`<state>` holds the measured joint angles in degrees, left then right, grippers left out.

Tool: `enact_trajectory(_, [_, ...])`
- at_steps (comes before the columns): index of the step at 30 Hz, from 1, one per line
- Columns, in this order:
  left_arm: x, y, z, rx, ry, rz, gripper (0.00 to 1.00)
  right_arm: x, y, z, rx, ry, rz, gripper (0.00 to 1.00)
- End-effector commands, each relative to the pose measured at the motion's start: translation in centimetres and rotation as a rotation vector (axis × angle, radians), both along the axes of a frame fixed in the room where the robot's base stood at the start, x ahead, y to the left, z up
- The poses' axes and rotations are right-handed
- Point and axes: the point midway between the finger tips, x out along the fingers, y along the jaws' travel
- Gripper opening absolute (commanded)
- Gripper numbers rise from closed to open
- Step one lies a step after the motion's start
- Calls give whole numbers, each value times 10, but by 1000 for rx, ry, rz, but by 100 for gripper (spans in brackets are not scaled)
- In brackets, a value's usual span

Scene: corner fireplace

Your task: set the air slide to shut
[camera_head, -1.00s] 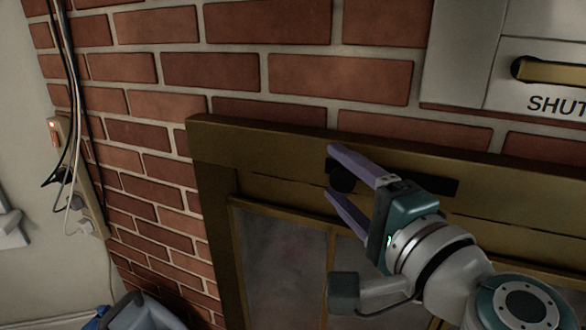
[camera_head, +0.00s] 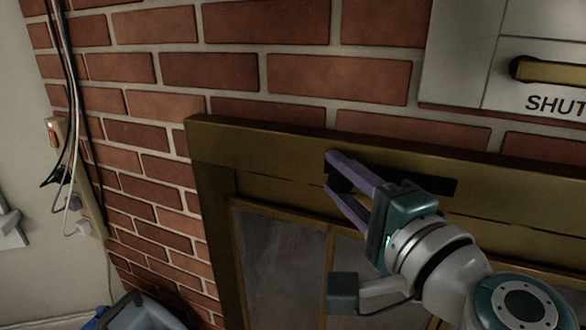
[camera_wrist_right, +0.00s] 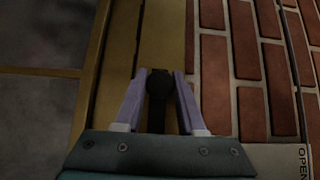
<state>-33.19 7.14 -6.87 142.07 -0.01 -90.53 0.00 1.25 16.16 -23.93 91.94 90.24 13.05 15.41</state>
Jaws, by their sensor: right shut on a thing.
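The air slide is a dark slot (camera_head: 435,183) in the brass top rail of the fireplace frame, with a round black knob (camera_wrist_right: 160,83). The knob sits at the slot's left end in the head view. My right gripper (camera_head: 332,172) is shut on the knob, one purple finger on each side of it. In the head view the fingers mostly hide the knob. In the wrist view the slot runs from the knob back under the gripper, with plain brass beyond. My left gripper is not in view.
Glass panes (camera_head: 278,265) lie below the rail and red brick (camera_head: 335,80) surrounds the frame. A grey plate with a brass handle (camera_head: 550,71) marked SHUT is at upper right. Cables (camera_head: 75,110) hang at left, and a grey-blue container (camera_head: 140,312) stands at bottom left.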

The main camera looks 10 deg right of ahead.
Motion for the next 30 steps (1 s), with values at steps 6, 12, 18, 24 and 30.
enact_trajectory(6, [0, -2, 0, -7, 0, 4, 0, 0, 0, 0, 0, 0, 0, 0])
enact_trajectory(12, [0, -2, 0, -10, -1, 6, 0, 0, 0, 0, 0, 0, 0, 0])
enact_trajectory(18, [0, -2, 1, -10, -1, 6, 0, 1, 1, 0, 1, -1, 0, 0])
enact_trajectory(24, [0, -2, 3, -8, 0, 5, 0, 20, 29, 1, 6, -1, -1, 0])
enact_trajectory(30, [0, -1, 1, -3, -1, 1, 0, 35, 52, -1, 4, 1, -1, 0])
